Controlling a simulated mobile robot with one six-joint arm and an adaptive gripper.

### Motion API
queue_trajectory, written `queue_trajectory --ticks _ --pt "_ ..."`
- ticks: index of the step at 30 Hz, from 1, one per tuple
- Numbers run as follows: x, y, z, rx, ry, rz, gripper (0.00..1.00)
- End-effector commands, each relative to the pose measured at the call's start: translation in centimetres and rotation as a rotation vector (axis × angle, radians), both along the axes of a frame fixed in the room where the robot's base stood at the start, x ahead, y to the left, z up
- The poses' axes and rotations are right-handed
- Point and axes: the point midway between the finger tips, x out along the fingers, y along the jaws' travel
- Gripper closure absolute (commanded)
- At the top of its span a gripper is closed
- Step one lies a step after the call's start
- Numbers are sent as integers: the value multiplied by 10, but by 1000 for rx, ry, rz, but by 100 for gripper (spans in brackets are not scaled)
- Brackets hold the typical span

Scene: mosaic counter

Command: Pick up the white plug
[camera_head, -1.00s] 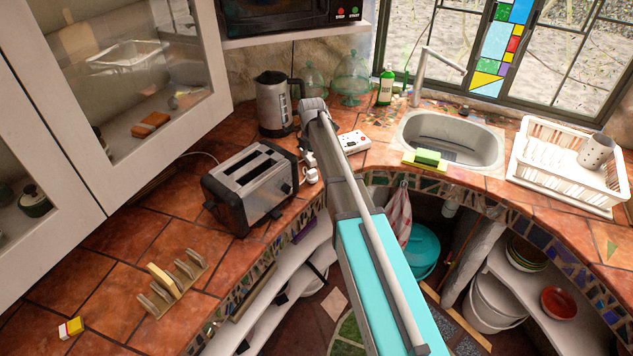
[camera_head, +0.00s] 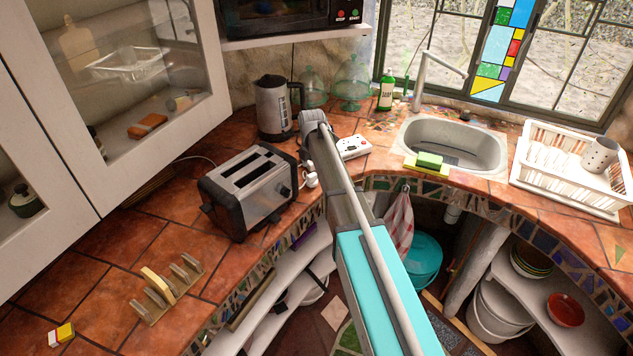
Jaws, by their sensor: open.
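The white plug (camera_head: 311,181) lies on the terracotta counter just right of the toaster. It is small, and my arm's wrist stands close beside it on the right. My arm reaches from the lower right over the counter edge. My gripper (camera_head: 304,153) points down at the arm's far end, mostly hidden behind the wrist. The dark bit that shows is just above the plug in the picture, and its jaws are open. I cannot tell whether it touches anything.
A black and steel toaster (camera_head: 248,190) stands close left of the plug. A kettle (camera_head: 272,107) stands behind, and a white socket block (camera_head: 352,147) lies right of my wrist. A toast rack (camera_head: 167,287) is at lower left. The sink (camera_head: 452,142) is at right.

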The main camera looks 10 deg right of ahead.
Motion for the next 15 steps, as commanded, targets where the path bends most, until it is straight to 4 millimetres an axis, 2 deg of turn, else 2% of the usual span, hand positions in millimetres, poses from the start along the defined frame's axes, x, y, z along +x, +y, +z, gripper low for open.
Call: queue_trajectory --ticks 15 --pt "1 0 -36 0 0 0 3"
